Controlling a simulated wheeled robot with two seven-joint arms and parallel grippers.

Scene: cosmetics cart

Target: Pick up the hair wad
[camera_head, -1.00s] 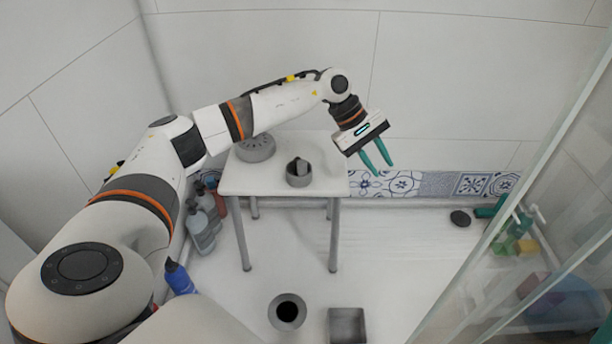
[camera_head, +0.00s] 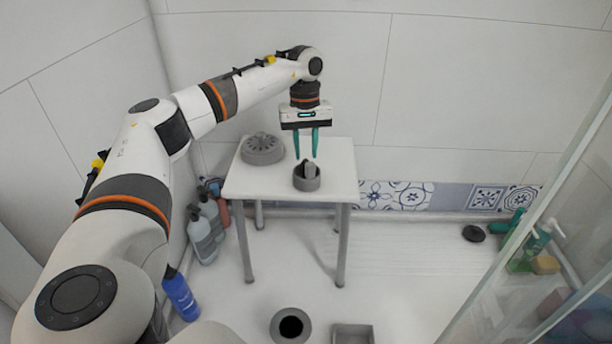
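My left gripper (camera_head: 306,157) points down with its two teal fingers apart and nothing between them. It is just above a small grey round cup (camera_head: 307,184) on the white table. A grey piece (camera_head: 309,171) stands up inside the cup; it is too small to tell whether this is the hair wad. No other thing is clearly a hair wad. My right gripper is not in view.
A grey slotted round piece (camera_head: 263,150) stands on the white table (camera_head: 240,188) left of the cup. Bottles (camera_head: 203,238) stand left of the table. On the floor are a drain hole (camera_head: 290,327), a grey square box (camera_head: 352,335) and a dark disc (camera_head: 473,233). A glass panel is at right.

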